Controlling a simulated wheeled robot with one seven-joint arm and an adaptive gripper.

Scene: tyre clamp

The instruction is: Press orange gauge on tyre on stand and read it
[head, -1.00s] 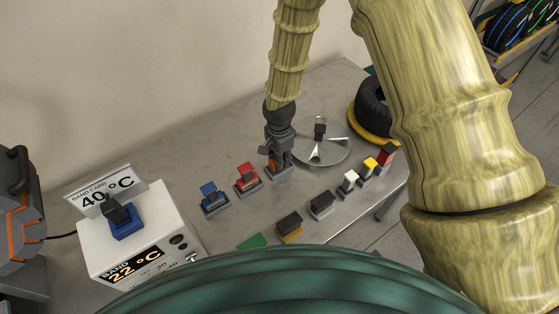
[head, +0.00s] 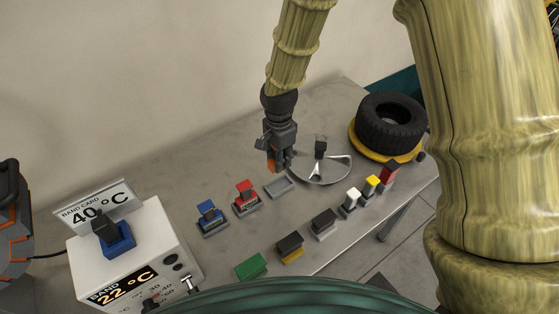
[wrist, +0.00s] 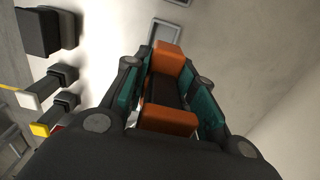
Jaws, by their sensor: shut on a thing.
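My gripper (head: 277,165) is shut on the orange gauge (head: 271,166), just above an empty grey holder (head: 280,187) on the bench. In the wrist view the gauge (wrist: 168,118) shows orange ends and a dark middle between the two fingers. Its reading face cannot be made out. The black tyre (head: 391,121) lies flat on a yellow stand (head: 358,146) at the back right of the bench, apart from my gripper.
A silver spoked disc (head: 338,169) with a dark knob stands between my gripper and the tyre. Red (head: 245,194) and blue (head: 208,215) gauge-like pieces sit in holders to the left. Several small blocks line the front edge. A white box (head: 150,240) reads 22 °C; its card reads 40 °C.

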